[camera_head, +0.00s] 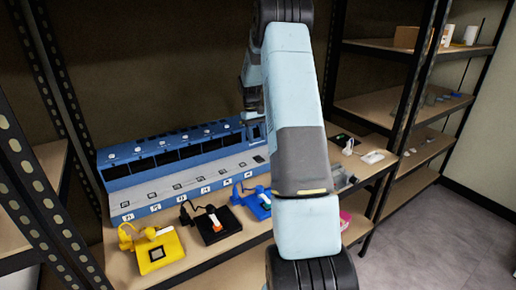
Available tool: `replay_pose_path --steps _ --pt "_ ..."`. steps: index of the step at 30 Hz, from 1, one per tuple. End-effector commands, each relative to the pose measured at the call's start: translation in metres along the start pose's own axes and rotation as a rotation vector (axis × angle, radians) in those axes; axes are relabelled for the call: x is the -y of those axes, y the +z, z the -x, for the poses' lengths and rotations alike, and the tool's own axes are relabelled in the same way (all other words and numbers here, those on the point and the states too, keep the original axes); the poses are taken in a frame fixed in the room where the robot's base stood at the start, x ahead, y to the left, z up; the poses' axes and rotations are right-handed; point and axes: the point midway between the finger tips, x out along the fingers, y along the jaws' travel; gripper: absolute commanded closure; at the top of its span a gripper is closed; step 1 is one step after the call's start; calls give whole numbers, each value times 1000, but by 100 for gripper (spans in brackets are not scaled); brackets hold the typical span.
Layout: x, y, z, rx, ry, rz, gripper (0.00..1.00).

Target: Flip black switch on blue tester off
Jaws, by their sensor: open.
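The blue tester (261,208) is a small blue box standing on the shelf in front of the long machine, just left of my arm. Dark parts and a small light panel show on its top, and my arm may hide its right edge. I cannot make out its black switch or which way it is set. My gripper (253,112) is up and behind the tester in the picture, over the back of the long machine. It is partly hidden behind my own pale blue arm. It is open and apart from the tester, and I see nothing held in it.
A black tester (208,227) and a yellow tester (156,254) stand to the left. The long blue and grey machine (190,167) runs behind them. White items (372,157) lie to the right. Metal rack posts (38,190) border the left; shelves (405,110) stand right, with floor beyond.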

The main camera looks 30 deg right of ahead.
Motion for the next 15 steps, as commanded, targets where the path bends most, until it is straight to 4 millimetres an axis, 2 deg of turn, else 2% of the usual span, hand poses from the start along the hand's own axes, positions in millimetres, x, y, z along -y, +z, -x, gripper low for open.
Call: replay_pose_path --steps 1,6,10,15 --pt "0 -1 11 -4 2 0 49" --pt "0 -1 38 -2 1 0 49" --pt "0 -1 50 -2 0 0 49" --pt "0 0 57 0 0 0 49"
